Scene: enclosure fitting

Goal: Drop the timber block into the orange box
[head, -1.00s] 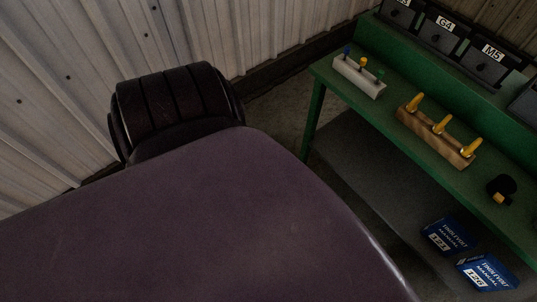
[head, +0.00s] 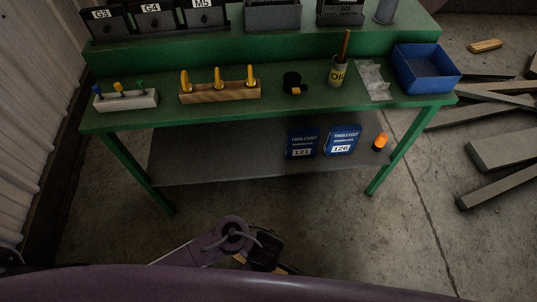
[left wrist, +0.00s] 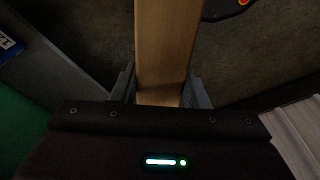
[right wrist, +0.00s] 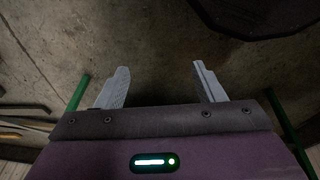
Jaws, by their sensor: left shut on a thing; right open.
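The timber block (left wrist: 168,50) is a long light-brown piece in the left wrist view. My left gripper (left wrist: 160,92) is shut on its near end, and the block runs out past the top of that view. In the head view, an arm with a dark wrist part (head: 265,250) shows low in the middle; its fingers are not clear. My right gripper (right wrist: 160,82) is open and empty above bare concrete floor in the right wrist view. No orange box shows in any view.
Grey beams (head: 500,148) lie on the floor at right. Floor before the bench is clear.

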